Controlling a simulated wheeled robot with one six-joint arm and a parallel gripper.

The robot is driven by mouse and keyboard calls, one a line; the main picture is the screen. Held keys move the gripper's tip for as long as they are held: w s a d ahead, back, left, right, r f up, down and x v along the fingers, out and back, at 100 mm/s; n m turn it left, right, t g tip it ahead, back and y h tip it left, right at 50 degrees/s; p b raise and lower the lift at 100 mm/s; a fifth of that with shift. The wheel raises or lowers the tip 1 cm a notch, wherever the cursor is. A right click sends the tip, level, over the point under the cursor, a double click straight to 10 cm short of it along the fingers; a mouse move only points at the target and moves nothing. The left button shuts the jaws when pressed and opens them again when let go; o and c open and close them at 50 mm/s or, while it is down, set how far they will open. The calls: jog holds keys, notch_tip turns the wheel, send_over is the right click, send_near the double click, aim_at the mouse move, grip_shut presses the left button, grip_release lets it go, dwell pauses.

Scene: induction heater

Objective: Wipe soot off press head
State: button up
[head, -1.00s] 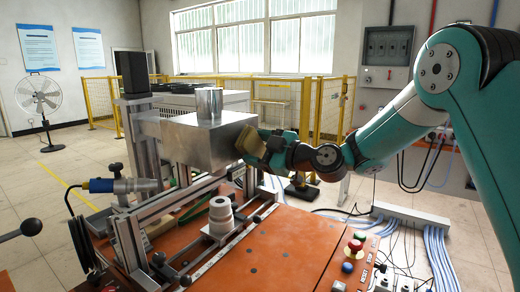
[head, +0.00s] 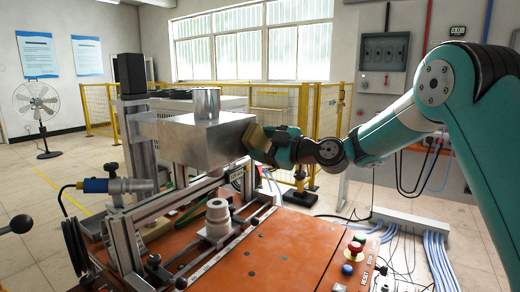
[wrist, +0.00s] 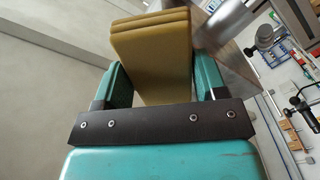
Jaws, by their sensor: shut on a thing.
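The press head is a silver metal block (head: 195,143) with a short cylinder (head: 206,103) on top, mounted on the frame at the left of the head view. My gripper (head: 266,143) is at the block's right end. It is shut on a yellow-brown wiping pad (wrist: 155,48), which looks like stacked layers between the two teal fingers in the wrist view. The pad (head: 255,136) is at or very near the block's right face; I cannot tell whether they touch. A metal part also shows beside the pad in the wrist view (wrist: 228,20). No soot is clearly visible.
The orange bench (head: 285,250) below carries a white stepped cylinder (head: 217,216), metal rails and a button box with a red button (head: 355,247). Yellow fencing (head: 300,105) stands behind.

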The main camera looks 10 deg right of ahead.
aim_at(243, 146)
jog(key=shift+a+f+b, duration=0.1)
jog(key=shift+b, duration=0.4)
jog(key=shift+s+a+b, duration=0.75)
jog(key=shift+a+b, duration=0.15)
jog(key=shift+b, duration=0.05)
jog(key=shift+s+a+b, duration=0.45)
jog(key=shift+s+a, duration=0.1)
jog(key=shift+a, duration=0.1)
jog(key=shift+c, duration=0.3)
jog(key=shift+s, duration=0.1)
